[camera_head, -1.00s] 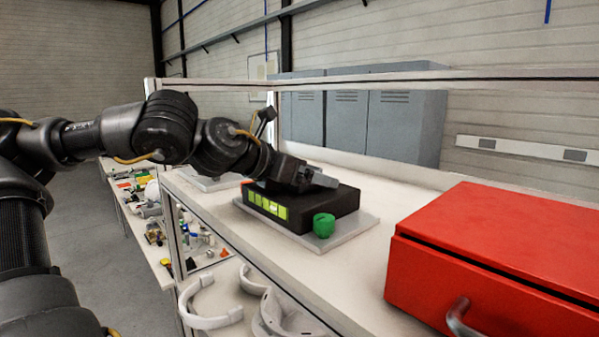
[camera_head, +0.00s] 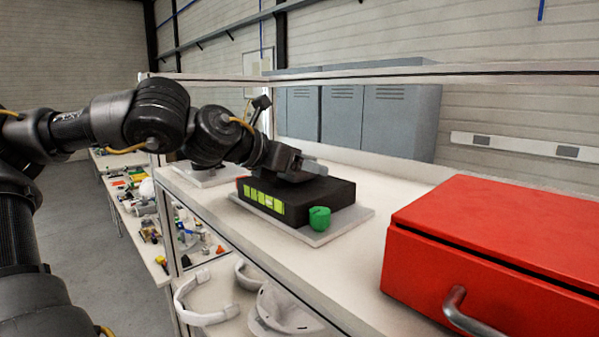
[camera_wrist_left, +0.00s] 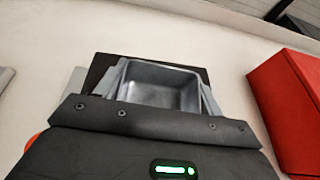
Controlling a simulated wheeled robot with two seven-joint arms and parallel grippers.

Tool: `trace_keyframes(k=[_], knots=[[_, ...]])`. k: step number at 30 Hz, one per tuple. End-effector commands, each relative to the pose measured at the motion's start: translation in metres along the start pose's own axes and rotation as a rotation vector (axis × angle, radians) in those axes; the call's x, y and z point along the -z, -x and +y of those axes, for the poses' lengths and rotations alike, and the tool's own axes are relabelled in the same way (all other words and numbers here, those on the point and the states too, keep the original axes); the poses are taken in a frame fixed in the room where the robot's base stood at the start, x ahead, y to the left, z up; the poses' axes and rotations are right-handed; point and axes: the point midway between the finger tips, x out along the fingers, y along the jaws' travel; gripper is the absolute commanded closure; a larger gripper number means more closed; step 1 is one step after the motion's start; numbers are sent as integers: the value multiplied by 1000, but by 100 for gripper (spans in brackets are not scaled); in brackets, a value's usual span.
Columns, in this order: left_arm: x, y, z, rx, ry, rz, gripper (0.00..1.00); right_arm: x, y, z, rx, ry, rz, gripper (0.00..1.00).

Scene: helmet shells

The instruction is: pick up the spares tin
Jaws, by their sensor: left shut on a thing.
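The spares tin appears as a grey, open-topped metal tin (camera_wrist_left: 162,88) in the left wrist view. It looks empty from this angle. My left gripper (camera_wrist_left: 160,76) is shut on it, with a finger at each side. In the head view, my left gripper (camera_head: 308,166) is over the top of a black box (camera_head: 325,192) with yellow-green labels. The tin is mostly hidden there by the gripper. I cannot tell whether the tin touches the box. My right gripper is not in view.
The black box stands on a grey plate (camera_head: 352,222) on the white bench (camera_head: 365,265). A small green cup (camera_head: 319,219) stands at the box's front corner. A large red drawer box (camera_head: 490,245) is on the right. White helmet parts (camera_head: 285,312) lie on the shelf below.

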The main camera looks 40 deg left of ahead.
Motion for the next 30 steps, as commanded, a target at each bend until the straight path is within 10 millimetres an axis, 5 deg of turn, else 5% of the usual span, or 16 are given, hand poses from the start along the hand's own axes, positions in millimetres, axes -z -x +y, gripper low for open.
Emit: trace_keyframes(k=[5, 12, 21, 30], knots=[[-19, 10, -1, -5, -5, -7, 55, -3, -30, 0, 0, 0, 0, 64], [-55, 74, -20, -4, -5, -9, 55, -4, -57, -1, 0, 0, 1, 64], [-59, 140, -44, -2, -3, -4, 55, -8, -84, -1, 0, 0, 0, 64], [-63, 166, -53, -1, -1, -1, 55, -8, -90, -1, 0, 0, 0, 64]])
